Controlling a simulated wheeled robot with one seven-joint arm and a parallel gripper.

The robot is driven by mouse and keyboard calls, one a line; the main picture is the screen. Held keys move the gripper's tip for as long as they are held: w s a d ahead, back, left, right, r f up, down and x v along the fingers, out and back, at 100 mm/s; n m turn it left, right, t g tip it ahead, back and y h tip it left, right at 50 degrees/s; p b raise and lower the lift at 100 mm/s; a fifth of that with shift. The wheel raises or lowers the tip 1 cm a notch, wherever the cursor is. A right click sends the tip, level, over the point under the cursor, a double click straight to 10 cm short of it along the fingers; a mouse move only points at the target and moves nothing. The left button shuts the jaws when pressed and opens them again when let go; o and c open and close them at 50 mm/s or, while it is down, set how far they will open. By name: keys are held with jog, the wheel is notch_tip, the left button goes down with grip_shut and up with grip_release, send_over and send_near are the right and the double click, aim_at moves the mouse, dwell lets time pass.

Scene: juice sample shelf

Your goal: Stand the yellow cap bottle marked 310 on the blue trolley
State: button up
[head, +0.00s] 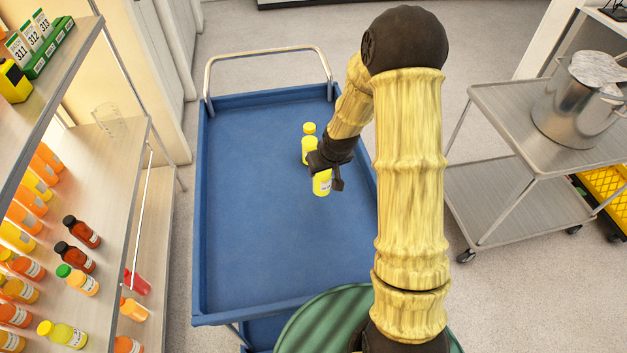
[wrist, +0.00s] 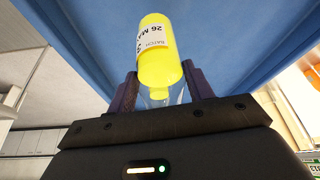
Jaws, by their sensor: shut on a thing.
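My gripper (head: 327,163) is over the blue trolley (head: 250,240), shut on a yellow bottle (head: 322,183) with a white label. In the wrist view the bottle (wrist: 160,55) sits between the two jaws (wrist: 162,90). Its label appears upside down there, with "BATCH" and "26 MA" readable; the number 310 cannot be read. The jaws hide part of its top in the head view. I cannot tell whether its base touches the trolley. Another yellow bottle with a yellow cap (head: 308,146) stands upright on the trolley, just beyond my gripper.
A shelf with several juice bottles (head: 82,231) is at the left, with a green holder of numbered cards (head: 40,60) above. A grey cart (head: 500,110) with a steel pot (head: 575,110) is at the right. The rest of the trolley top is clear.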

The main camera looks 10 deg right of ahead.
aim_at(323, 182)
jog(key=shift+f, duration=1.1)
jog(key=shift+f, duration=0.1)
jog(key=shift+f+p, duration=0.5)
jog(key=shift+f, duration=1.5)
jog(key=shift+f, duration=0.2)
jog(key=o, duration=1.1)
jog(key=shift+r, duration=0.1)
jog(key=shift+o, duration=0.2)
